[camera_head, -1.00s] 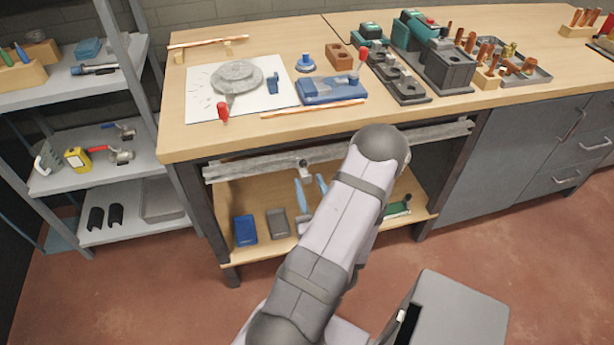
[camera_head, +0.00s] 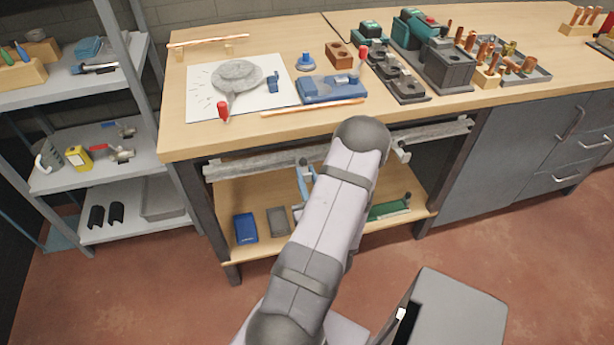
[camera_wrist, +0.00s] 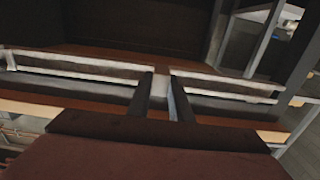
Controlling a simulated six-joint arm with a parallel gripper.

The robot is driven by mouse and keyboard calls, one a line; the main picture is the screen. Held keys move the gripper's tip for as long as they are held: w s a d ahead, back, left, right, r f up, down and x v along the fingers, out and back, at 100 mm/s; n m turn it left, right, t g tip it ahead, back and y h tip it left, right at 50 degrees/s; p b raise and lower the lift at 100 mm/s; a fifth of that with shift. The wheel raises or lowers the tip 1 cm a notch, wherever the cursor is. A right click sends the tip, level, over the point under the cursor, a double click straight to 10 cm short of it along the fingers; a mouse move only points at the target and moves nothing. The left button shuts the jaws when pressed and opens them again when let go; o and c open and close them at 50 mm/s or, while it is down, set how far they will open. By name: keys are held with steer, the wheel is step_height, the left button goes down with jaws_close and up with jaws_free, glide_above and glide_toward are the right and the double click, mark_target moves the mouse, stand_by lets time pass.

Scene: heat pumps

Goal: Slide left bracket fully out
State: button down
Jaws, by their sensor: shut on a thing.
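A grey rail (camera_head: 250,165) runs under the front edge of the workbench. The left bracket (camera_head: 304,164) is a small grey piece at this rail, just left of my arm in the head view. A second bracket (camera_head: 400,150) sits on the rail to the right of my arm. My gripper is hidden behind my arm in the head view. In the wrist view my gripper (camera_wrist: 163,97) has its two dark fingers close on either side of a narrow grey piece, which appears to be the left bracket. The fingers cover most of it, and its extension is unclear.
The workbench top (camera_head: 400,115) overhangs the rail. The lower shelf (camera_head: 270,185) holds a blue box (camera_head: 245,228), a grey box (camera_head: 277,221) and a green item (camera_head: 388,209). A grey shelf rack (camera_head: 55,90) stands at left.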

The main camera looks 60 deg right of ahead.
steer(key=w+a, duration=0.6)
steer(key=shift+a+b, duration=0.15)
steer(key=shift+b, duration=0.3)
steer(key=shift+w, duration=0.1)
steer(key=c, duration=1.6)
jaws_free()
steer(key=shift+r, duration=0.15)
step_height(320, 180, up, 10)
steer(key=p, duration=0.8)
steer(key=shift+p, duration=0.4)
